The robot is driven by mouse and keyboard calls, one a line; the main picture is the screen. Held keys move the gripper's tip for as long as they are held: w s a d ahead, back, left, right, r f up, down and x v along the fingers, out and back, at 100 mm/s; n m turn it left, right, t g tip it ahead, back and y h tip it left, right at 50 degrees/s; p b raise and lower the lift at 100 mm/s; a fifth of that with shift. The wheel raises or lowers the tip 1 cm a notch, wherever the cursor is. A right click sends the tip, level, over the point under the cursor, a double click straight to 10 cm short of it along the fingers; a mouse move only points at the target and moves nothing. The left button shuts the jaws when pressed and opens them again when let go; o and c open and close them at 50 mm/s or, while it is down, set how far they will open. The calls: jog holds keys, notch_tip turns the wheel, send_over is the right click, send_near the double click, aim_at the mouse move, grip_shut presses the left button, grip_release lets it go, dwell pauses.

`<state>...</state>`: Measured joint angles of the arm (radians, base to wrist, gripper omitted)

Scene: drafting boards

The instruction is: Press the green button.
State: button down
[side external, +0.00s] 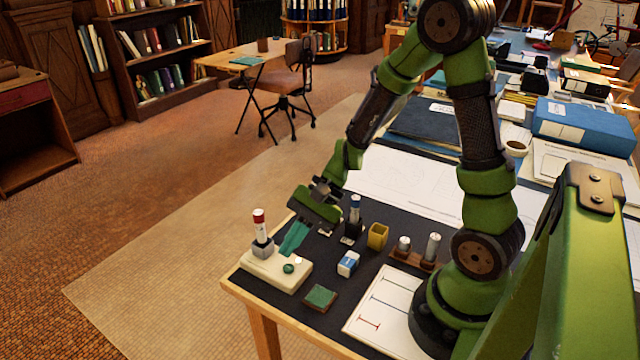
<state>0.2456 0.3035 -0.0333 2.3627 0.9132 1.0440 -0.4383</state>
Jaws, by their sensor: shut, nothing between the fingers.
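The green button (288,268) is a small round cap on a cream base plate (264,280) at the near left corner of the table. A second small, pale round cap sits on the same plate, just behind the green one. My gripper (289,249) is shut and empty. It tilts down to the left, with its teal fingertips over the back part of the plate, just above and behind the green button. I cannot tell whether the fingertips touch the plate. The green button itself is in clear view.
A red-and-white marker (259,226) stands in a grey holder on the plate's left end. The table edge is close.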

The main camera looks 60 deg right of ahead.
jog(key=shift+r, duration=1.5)
jog(key=s+d+r+n+t+h, duration=0.1)
jog(key=s+r+n+t+h, duration=0.1)
jog(key=r, duration=0.5)
jog(key=s+d+r+n+t+h, duration=0.1)
jog(key=s+r+n+t+h, duration=0.1)
jog(key=s+r+n+h, duration=0.2)
notch_tip(320, 180, up, 3)
jog(key=s+n, duration=0.2)
jog(key=shift+s+d+r+n+h, duration=0.2)
jog(key=shift+d+n+h, duration=0.1)
jog(key=shift+h, duration=0.1)
